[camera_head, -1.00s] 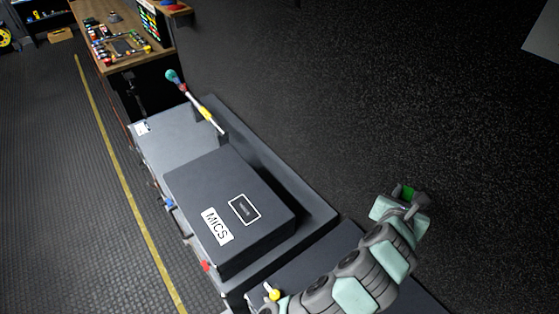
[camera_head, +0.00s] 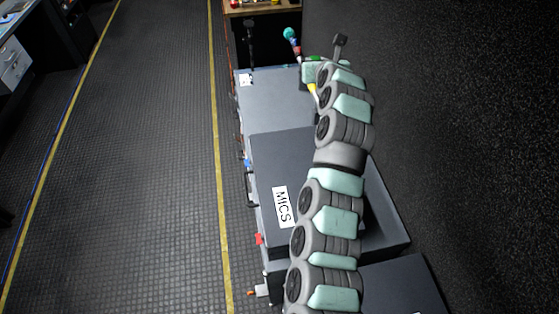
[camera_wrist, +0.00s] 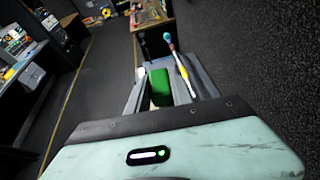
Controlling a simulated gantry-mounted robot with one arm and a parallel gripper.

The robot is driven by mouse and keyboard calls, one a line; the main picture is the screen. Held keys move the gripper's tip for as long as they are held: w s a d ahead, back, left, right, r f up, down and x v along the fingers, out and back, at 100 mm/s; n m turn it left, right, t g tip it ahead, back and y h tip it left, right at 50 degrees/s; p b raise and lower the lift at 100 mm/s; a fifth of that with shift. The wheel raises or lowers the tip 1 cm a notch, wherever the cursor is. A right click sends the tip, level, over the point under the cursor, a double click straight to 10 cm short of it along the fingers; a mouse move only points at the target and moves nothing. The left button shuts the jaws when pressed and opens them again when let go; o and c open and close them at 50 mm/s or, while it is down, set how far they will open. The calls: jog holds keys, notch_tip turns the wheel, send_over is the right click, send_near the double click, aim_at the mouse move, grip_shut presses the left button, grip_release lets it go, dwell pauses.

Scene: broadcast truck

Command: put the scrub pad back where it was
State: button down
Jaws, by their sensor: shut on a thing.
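The green scrub pad (camera_wrist: 160,87) shows in the wrist view just beyond the front edge of my gripper's housing. In the head view only a thin green strip of the pad (camera_head: 314,58) shows at the end of my arm. My gripper (camera_head: 318,66) is shut on the pad and is near the far end of the grey case top, close to the wall. I cannot tell how high the pad is above the surface.
A dark box labelled MICS (camera_head: 270,170) sits on the grey case (camera_head: 270,95). A wooden bench is beyond. Floor at left is clear.

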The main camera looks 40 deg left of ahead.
jog(key=shift+s+a+f+n+g+y, duration=0.75)
jog(key=shift+s+a+f, duration=1.75)
jog(key=shift+a+f, duration=2)
jog(key=shift+m+t+h, duration=0.25)
jog(key=shift+t, duration=0.1)
jog(key=s+f+b, duration=0.1)
jog(key=f, duration=0.7)
jog(key=s+d+f+b, duration=0.1)
jog(key=f+b, duration=0.1)
jog(key=f, duration=0.7)
jog(key=s+f+b, duration=0.1)
jog(key=f+b, duration=0.1)
jog(key=f, duration=0.7)
jog(key=shift+d+f, duration=0.25)
jog(key=shift+w+d+f+b, duration=0.1)
jog(key=shift+w+f+b, duration=0.05)
jog(key=shift+f+b, duration=0.35)
notch_tip(320, 180, down, 3)
jog(key=shift+f+b, duration=0.1)
jog(key=shift+b, duration=1.1)
jog(key=shift+f, duration=0.1)
